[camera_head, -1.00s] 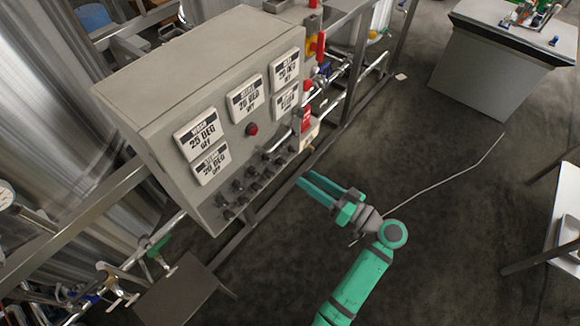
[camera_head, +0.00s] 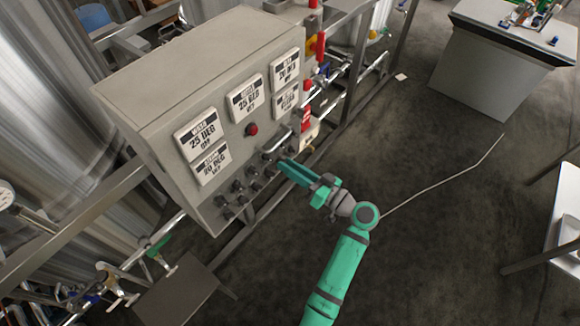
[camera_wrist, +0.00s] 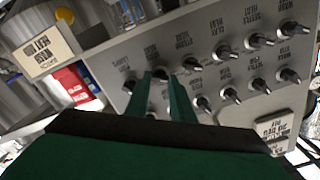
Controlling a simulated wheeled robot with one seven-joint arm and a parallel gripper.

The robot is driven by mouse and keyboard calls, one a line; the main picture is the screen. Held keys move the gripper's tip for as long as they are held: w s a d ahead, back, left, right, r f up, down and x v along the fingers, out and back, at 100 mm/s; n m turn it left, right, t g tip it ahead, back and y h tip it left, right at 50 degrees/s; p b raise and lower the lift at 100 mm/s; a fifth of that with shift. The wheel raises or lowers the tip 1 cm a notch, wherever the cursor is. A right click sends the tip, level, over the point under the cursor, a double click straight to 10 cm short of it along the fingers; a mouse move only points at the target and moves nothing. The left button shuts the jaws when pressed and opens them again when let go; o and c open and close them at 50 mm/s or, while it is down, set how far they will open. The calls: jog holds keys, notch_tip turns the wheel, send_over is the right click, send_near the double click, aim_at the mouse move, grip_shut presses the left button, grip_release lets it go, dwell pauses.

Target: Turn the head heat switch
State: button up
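The grey control box (camera_head: 200,50) carries rows of small dark switches (camera_head: 238,186) along the lower part of its front. In the wrist view the switches (camera_wrist: 262,40) are metal-tipped, with upside-down labels too small for me to tell surely which one is the head heat switch. My gripper (camera_head: 284,165) is in front of the right end of the switch rows. In the wrist view my gripper (camera_wrist: 160,76) has its two green fingers apart, with one switch showing between their tips. I cannot tell whether the fingers touch it.
Display plates (camera_head: 200,134) and a red button (camera_head: 251,129) are above the switches. A red item (camera_head: 306,117) and pipes (camera_head: 375,65) are right of the box. A metal frame runs below. The floor (camera_head: 420,240) to the right is mostly clear.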

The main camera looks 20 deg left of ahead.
grip_shut()
jog(key=shift+m, duration=3.8)
jog(key=shift+d, duration=0.1)
jog(key=o, duration=0.7)
grip_release()
jog(key=shift+o, duration=0.2)
